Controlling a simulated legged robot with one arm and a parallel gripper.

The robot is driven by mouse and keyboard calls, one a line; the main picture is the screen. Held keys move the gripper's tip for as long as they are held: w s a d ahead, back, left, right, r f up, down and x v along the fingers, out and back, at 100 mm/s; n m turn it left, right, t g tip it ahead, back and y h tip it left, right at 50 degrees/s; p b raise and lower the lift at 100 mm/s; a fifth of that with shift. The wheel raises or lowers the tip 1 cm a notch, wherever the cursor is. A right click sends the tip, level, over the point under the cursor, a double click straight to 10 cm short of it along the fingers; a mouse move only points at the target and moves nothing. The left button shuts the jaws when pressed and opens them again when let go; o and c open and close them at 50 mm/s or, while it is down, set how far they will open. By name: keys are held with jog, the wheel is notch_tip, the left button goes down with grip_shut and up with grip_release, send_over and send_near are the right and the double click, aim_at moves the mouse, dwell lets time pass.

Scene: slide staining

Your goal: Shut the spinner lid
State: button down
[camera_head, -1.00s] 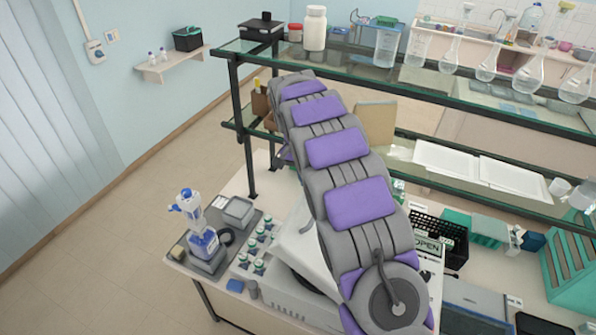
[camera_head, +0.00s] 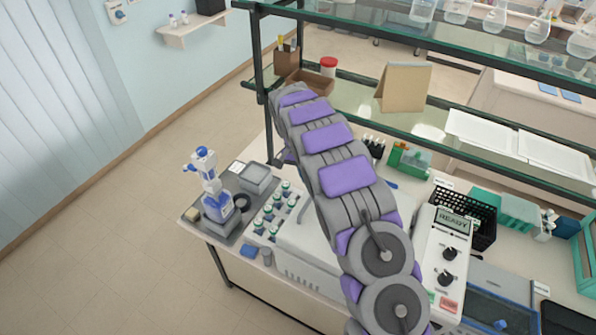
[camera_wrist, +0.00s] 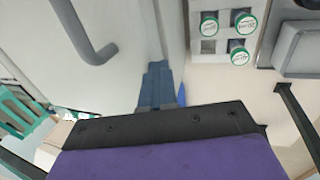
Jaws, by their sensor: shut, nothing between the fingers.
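The spinner is a white box with front vents (camera_head: 300,268), partly hidden behind my arm in the head view. Its pale lid (camera_head: 297,238) lies down flat on the body, with no gap visible. The spinner's display (camera_head: 453,219) reads READY. In the wrist view the lid surface (camera_wrist: 120,75) fills the upper left, with a bent grey handle (camera_wrist: 92,40) on it. My gripper (camera_wrist: 158,68) is shut and empty, its fingers close to the lid, to the right of the handle. I cannot tell whether they touch it.
Green-capped bottles (camera_head: 275,205) stand in a rack left of the spinner. A blue-topped dispenser (camera_head: 212,185) and a grey tray (camera_head: 258,180) stand beyond it. A black basket (camera_head: 475,222) is at right. A glass shelf (camera_head: 440,140) on a dark frame crosses behind my arm.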

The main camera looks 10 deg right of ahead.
jog(key=shift+w+d+f, duration=0.1)
jog(key=shift+d+f, duration=0.55)
jog(key=shift+f, duration=0.1)
jog(key=w+a+r+p, duration=0.1)
jog(key=w+a+r, duration=0.1)
jog(key=r, duration=0.3)
jog(key=w+a+r, duration=0.2)
jog(key=a+r, duration=0.2)
jog(key=r, duration=0.2)
jog(key=shift+w+a+r+p, duration=0.15)
jog(key=shift+a+r+p, duration=0.1)
jog(key=shift+p, duration=0.1)
dwell(0.4)
